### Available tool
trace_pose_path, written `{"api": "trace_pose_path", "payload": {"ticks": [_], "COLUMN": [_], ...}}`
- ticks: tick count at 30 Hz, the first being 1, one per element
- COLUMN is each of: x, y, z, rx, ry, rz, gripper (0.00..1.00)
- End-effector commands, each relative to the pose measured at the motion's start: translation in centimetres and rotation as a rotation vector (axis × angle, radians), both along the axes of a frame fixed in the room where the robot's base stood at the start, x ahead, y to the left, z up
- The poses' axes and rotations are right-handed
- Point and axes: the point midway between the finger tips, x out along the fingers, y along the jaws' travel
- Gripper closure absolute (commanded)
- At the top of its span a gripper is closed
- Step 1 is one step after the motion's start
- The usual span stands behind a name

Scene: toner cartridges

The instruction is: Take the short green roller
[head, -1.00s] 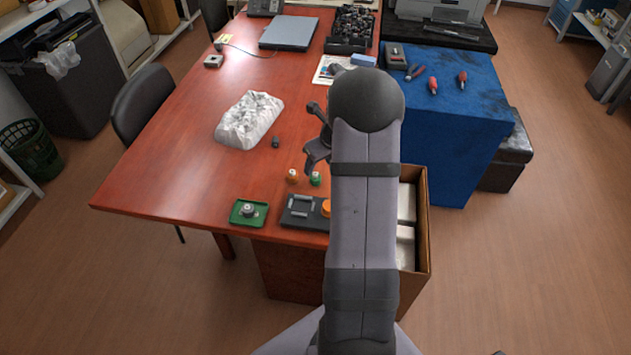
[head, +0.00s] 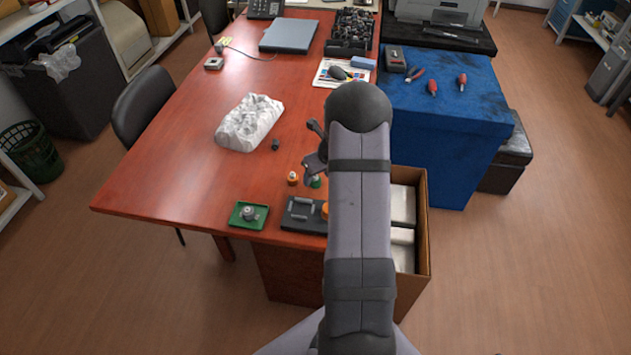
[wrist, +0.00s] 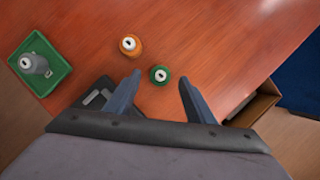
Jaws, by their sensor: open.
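The short green roller (wrist: 160,75) stands upright on the red-brown table, its pale end cap facing up in the wrist view. In the head view the green roller (head: 314,182) shows just below my gripper (head: 317,160), partly covered by it. In the wrist view my gripper (wrist: 158,84) is open and empty, with one finger on each side of the roller's place in the picture. The roller lies between the fingertips' lines, a little beyond them, and no contact shows. The exact height of the fingers above it is hard to tell.
An orange roller (wrist: 130,45) stands close by on the left. A green tray (wrist: 63,66) holds a grey part. A dark tray (head: 301,226) with grey pieces lies near the table edge. An open cardboard box (head: 424,215) stands beyond the right edge.

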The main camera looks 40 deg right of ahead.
Motion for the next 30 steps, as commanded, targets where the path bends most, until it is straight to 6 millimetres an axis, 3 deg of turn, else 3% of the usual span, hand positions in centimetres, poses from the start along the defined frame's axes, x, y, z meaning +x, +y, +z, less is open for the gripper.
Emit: {"api": "trace_pose_path", "payload": {"ticks": [6,14,20,30], "x": [0.7,0.8,0.8,0.8], "y": [-0.1,-0.1,-0.1,-0.1], "z": [-1.6,-1.7,-1.7,-1.4], "rx": [0.0,0.0,0.0,-0.001], "ry": [-0.001,-0.001,-0.001,-0.002], "rz": [0.0,0.0,0.0,0.001], "gripper": [0.51,0.51,0.95,0.95]}}
